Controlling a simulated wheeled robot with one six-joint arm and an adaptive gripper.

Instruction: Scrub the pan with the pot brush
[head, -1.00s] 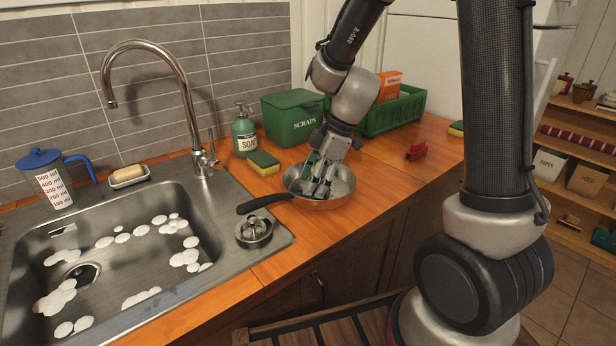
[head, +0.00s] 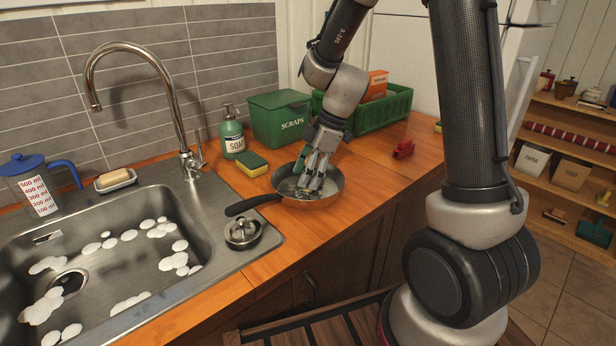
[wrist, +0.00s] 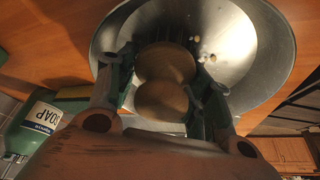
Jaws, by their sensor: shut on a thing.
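The pan (head: 335,189) sits on the wooden counter right of the sink, its dark handle pointing left. My gripper (head: 312,184) reaches down into the pan. In the wrist view my gripper's two fingers are shut on the pot brush (wrist: 165,64), a rounded brown wooden body between them. The brush's lower end is hidden, so I cannot tell whether it touches the pan floor. The pan's metal inside (wrist: 262,45) fills the top of the wrist view, with a few small pale bits (wrist: 207,50) right of the brush.
A yellow-green sponge (head: 251,163), soap bottle (head: 231,135) and green scraps bin (head: 280,120) stand behind the pan. A green crate (head: 385,112) is at the back right, a red item (head: 403,149) nearer. A small metal object (head: 242,232) sits on the sink edge left.

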